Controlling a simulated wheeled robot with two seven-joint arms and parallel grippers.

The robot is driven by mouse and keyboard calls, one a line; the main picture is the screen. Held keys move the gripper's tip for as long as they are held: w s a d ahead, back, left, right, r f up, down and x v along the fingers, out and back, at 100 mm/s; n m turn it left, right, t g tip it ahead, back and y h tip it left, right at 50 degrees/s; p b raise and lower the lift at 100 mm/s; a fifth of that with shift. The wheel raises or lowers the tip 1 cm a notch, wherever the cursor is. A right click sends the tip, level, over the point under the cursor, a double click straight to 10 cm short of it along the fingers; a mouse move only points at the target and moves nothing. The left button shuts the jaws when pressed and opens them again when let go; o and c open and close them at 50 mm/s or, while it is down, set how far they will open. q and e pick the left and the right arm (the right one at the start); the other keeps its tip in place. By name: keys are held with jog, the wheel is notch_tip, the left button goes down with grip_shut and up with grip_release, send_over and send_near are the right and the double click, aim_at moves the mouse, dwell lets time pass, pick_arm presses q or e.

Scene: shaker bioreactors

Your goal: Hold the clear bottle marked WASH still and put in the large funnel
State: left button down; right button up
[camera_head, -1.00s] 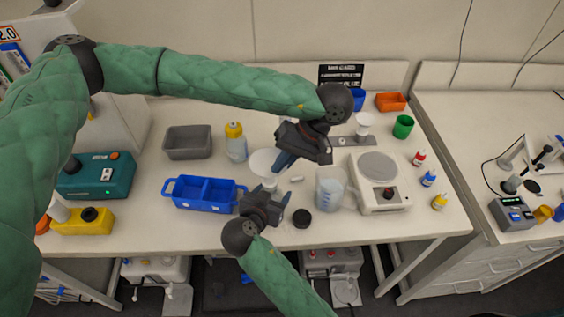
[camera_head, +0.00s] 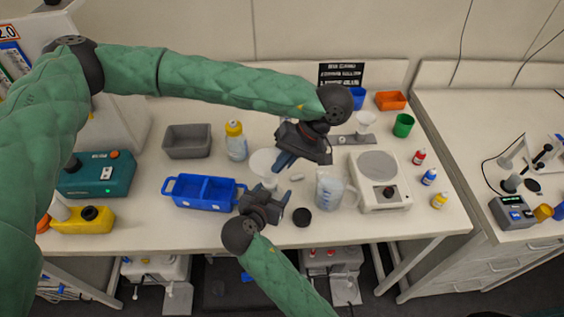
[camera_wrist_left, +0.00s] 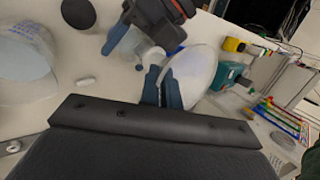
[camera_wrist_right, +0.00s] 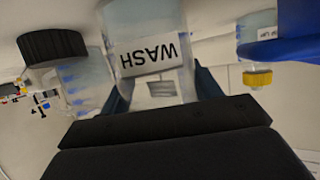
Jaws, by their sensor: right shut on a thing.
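The large white funnel (camera_head: 263,161) is at the table's middle, above the clear bottle held in my right gripper. My left gripper (camera_head: 285,161) has its two blue fingers close together on the funnel's rim. In the left wrist view the funnel's bowl (camera_wrist_left: 196,68) lies right of these fingers (camera_wrist_left: 163,88). My right gripper (camera_head: 276,200) is shut around the bottle. In the right wrist view the bottle (camera_wrist_right: 150,25) shows its WASH label upside down between the fingers (camera_wrist_right: 160,88). I cannot tell whether the funnel's stem is inside the bottle's mouth.
A blue two-part tray (camera_head: 205,206) stands left of the bottle. A clear beaker (camera_head: 329,190), a black cap (camera_head: 302,217) and a balance (camera_head: 384,196) are at the right. A yellow-capped bottle (camera_head: 237,146) and grey bin (camera_head: 188,153) stand behind the tray.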

pick_arm(q)
jog(key=shift+f, duration=0.55)
pick_arm(e)
jog(key=shift+f, duration=0.15)
dwell(0.6)
pick_arm(q)
jog(key=c, duration=1.6)
grip_release()
jog(key=shift+o, duration=0.2)
jog(key=v, duration=1.2)
pick_arm(e)
jog(key=o, duration=1.4)
jog(key=shift+c, duration=0.2)
